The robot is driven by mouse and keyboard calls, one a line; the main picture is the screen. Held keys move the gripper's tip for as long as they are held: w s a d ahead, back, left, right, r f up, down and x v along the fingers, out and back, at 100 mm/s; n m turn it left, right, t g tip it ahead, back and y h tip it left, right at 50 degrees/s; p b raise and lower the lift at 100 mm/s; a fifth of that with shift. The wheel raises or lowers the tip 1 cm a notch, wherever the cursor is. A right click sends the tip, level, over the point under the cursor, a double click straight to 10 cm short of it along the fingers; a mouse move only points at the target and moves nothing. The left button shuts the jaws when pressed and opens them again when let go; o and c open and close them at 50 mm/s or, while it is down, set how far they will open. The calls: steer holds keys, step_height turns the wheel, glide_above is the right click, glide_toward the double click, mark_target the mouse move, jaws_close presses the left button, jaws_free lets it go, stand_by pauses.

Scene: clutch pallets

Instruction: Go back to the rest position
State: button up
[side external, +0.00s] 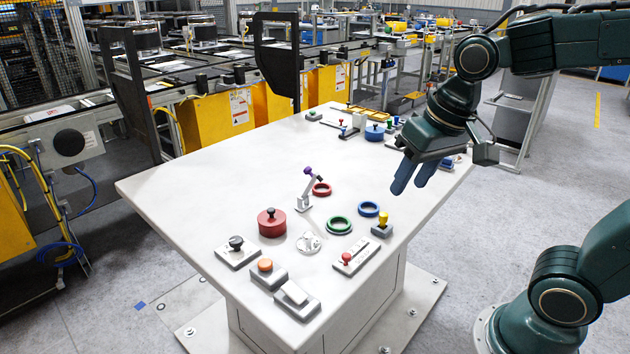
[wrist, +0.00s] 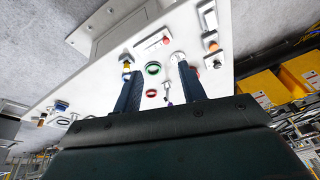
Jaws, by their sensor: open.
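My gripper (side external: 411,179) hangs above the right part of the white table (side external: 180,185), fingers pointing down, apart from everything on it. In the wrist view my gripper (wrist: 162,82) shows two dark fingers spread apart with nothing held between them. On the table lie a red ring (side external: 321,189), a green ring (side external: 339,226) and a blue ring (side external: 368,209). A red round pot with a knob (side external: 272,223) stands to their left, and a blue one (side external: 374,133) stands at the back.
Several small controls stand near the front: a black knob (side external: 237,246), an orange button (side external: 266,266), a rocker switch (side external: 296,297), a red-knobbed slider (side external: 352,258) and a yellow-topped control (side external: 382,226). A purple-tipped lever (side external: 309,187) stands upright mid-table. The table's left part is clear.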

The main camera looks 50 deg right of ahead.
steer(key=s+n+t, duration=0.2)
steer(key=s+n, duration=0.1)
steer(key=s, duration=0.4)
steer(key=shift+r, duration=0.25)
steer(key=shift+d, duration=0.1)
stand_by(1.2)
